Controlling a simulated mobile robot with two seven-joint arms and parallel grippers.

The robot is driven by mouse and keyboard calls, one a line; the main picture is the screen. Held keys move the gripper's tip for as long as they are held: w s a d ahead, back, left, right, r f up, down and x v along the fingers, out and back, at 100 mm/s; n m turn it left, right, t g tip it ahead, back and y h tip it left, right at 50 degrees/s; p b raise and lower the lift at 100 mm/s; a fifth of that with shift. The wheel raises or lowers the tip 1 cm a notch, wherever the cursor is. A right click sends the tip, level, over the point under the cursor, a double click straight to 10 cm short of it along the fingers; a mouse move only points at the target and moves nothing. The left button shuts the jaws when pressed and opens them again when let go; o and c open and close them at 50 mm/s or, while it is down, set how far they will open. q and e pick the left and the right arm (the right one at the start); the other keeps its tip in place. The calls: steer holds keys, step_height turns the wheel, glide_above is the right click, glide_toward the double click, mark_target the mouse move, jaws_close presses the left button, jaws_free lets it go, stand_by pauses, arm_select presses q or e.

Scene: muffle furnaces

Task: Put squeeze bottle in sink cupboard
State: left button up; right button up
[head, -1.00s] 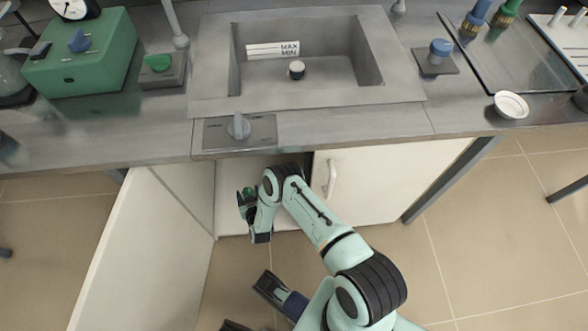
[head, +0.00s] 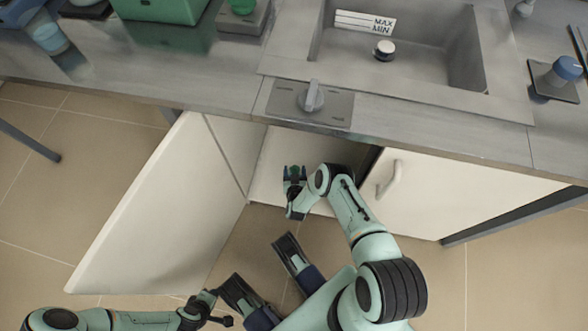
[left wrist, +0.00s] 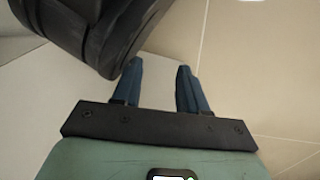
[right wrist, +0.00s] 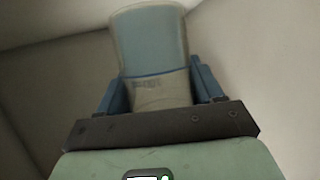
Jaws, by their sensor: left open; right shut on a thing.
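The sink cupboard stands open below the sink; its bare white floor (head: 272,165) shows in the head view. Its left door (head: 150,215) is swung wide open, and its right door (head: 465,200) is shut. My right gripper (head: 294,174) is at the cupboard opening, over the front of that floor. In the right wrist view it is shut on the squeeze bottle (right wrist: 150,45), which has a clear bluish upper part and a beige lower part. Whether the bottle touches the cupboard floor cannot be told. My left gripper (left wrist: 153,85) is open and empty near the open door.
The sink (head: 410,60) and a control panel with a knob (head: 312,97) are above the cupboard. The grey counter edge (head: 190,95) overhangs the opening.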

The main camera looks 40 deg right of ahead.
step_height(320, 180, down, 5)
steer(key=shift+f+b, duration=0.1)
steer(key=shift+b, duration=1)
step_height(320, 180, down, 3)
steer(key=shift+f+b, duration=0.1)
steer(key=shift+b, duration=0.85)
steer(key=shift+f, duration=0.1)
arm_select(q)
steer(key=s+a+f+g, duration=0.1)
steer(key=s+f+g, duration=0.2)
steer(key=s, duration=0.6)
step_height(320, 180, down, 3)
steer(key=shift+r+n, duration=0.15)
steer(key=shift+n, duration=0.15)
arm_select(e)
steer(key=shift+f, duration=0.1)
steer(key=o, duration=1.7)
